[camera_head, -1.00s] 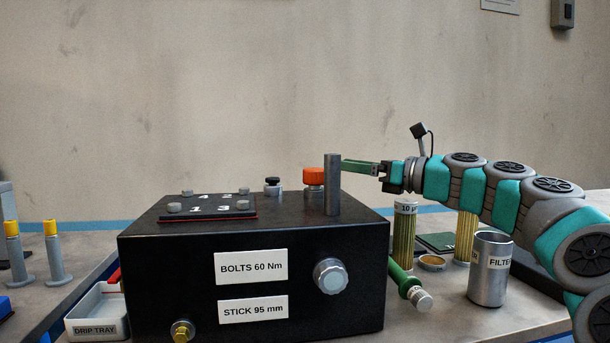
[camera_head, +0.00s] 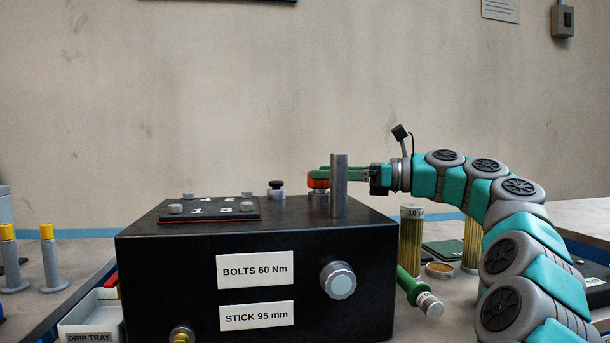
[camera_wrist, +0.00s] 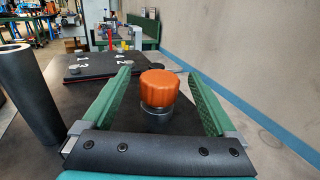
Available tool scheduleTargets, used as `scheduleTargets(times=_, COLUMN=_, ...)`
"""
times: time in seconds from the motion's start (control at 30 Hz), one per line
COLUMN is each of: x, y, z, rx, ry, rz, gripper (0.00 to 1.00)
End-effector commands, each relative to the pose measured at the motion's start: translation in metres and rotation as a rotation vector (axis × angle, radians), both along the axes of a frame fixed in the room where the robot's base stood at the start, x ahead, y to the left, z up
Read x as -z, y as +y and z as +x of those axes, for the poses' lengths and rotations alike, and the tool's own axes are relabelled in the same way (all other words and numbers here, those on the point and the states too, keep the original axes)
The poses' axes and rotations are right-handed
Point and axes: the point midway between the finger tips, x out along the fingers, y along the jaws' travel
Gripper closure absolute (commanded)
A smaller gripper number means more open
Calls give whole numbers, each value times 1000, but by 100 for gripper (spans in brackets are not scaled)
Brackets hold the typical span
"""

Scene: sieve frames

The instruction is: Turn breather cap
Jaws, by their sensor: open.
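The orange ribbed breather cap (camera_wrist: 159,88) sits on a grey metal neck on top of the black box (camera_head: 150,260). In the wrist view it stands between the two green fingers of my gripper (camera_wrist: 160,92), with a gap on each side. My gripper is open and level, around the cap and touching neither side that I can see. In the head view my gripper (camera_head: 322,174) covers part of the cap (camera_head: 316,183), and a grey upright tube hides some of the fingers.
The grey upright tube (camera_head: 339,185) stands on the box just in front of my gripper; it also shows at left in the wrist view (camera_wrist: 32,95). A small black-topped fitting (camera_head: 276,190) and a numbered plate with bolts (camera_head: 208,209) are to the left. Filters (camera_head: 410,240) stand at right.

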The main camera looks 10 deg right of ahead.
Motion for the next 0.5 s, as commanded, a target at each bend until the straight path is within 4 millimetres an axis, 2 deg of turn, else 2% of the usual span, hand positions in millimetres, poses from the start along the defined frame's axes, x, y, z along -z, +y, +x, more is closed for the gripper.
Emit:
scheduleTargets(times=0.1, x=2, y=19, z=9, rx=-1, ry=0, rz=-1, gripper=7)
scheduleTargets(times=0.3, x=1, y=41, z=19, rx=-1, ry=0, rz=-1, gripper=7)
scheduleTargets(times=0.5, x=0, y=46, z=22, rx=0, ry=-1, rz=0, gripper=7)
